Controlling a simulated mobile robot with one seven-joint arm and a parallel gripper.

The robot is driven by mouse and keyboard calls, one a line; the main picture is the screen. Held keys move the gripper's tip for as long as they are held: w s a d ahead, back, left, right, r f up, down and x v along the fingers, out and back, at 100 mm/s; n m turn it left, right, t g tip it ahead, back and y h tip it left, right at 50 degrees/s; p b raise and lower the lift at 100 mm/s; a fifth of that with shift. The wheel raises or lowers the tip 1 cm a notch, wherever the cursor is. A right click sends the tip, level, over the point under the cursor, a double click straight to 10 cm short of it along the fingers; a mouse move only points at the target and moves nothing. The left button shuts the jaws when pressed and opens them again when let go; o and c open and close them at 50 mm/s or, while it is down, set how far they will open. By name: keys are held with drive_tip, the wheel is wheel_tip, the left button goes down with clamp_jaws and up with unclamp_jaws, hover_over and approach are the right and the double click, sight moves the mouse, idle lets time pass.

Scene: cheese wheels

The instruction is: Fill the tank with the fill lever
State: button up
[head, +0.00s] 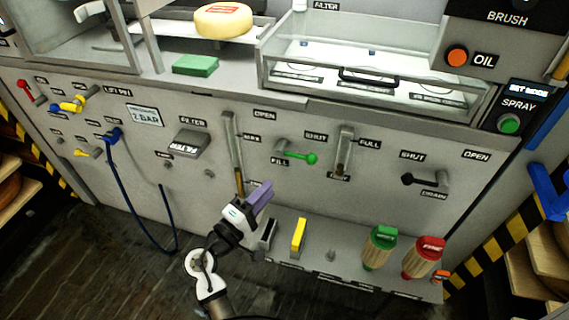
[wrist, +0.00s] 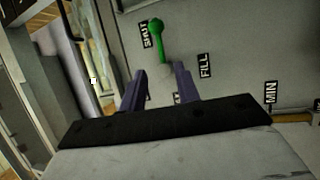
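The fill lever (head: 297,155) is on the front panel, with its green knob at the right end below the SHUT label. In the wrist view the green lever (wrist: 157,38) stands beside the SHUT label, ahead of my fingers. My gripper (head: 264,191) is below and left of the lever in the head view. Its two purple fingers are apart and empty in the wrist view (wrist: 160,69). The clear-walled tank (head: 276,55) is above the panel. A level gauge (head: 345,145) marked FULL at its top is right of the lever.
The drain lever (head: 425,181) is further right. Another gauge (head: 234,150) is left of the fill lever. A shelf below holds a yellow block (head: 298,238) and green-topped (head: 379,248) and red-topped (head: 424,257) brushes. A blue hose (head: 130,190) hangs at left.

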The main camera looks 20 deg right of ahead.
sight(299, 155)
drive_tip(key=p+x, duration=0.3)
drive_tip(key=x, duration=1)
drive_tip(key=shift+w+d+r+p, duration=0.15)
drive_tip(key=shift+w+d+p, duration=0.1)
drive_tip(key=shift+p, duration=0.1)
clamp_jaws()
